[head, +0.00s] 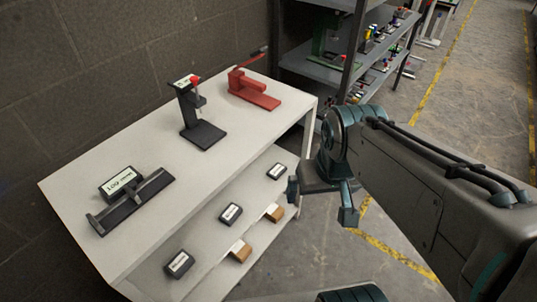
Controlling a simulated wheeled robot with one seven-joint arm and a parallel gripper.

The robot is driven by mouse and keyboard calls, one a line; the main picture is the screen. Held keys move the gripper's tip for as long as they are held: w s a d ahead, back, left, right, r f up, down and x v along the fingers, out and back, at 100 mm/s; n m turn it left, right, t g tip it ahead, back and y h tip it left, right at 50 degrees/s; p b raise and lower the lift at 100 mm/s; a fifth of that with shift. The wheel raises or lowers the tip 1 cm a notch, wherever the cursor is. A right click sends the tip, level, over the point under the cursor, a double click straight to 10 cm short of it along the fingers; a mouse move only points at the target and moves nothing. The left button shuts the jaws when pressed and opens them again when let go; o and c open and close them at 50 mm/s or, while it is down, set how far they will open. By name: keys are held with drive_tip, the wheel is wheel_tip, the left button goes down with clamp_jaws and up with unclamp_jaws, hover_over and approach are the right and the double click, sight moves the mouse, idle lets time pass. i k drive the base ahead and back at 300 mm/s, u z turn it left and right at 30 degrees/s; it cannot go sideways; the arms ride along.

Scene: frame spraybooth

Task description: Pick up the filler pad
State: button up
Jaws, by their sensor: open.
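Two small tan blocks with pale tops lie on the lower shelf, one nearer block (240,251) and one farther block (274,212). I cannot tell whether either is the filler pad; the label texts are too small to read. My gripper (320,202) is open, with its two fingers spread and nothing visible between them. In the head view it appears to the right of the farther tan block and apart from it. My arm covers the floor at the right.
Black boxes with white labels (231,214) stand on the lower shelf. The white bench top (150,200) above holds a black rail device, a black stand (203,133) and a red tool (254,92). A grey rack (310,68) stands behind. Floor shows right of the bench.

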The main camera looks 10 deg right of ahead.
sight(277, 170)
drive_tip(key=z, duration=1.75)
drive_tip(key=i, duration=2.05)
drive_tip(key=u, duration=3.7)
drive_tip(key=i, duration=0.25)
drive_tip(key=u, duration=0.1)
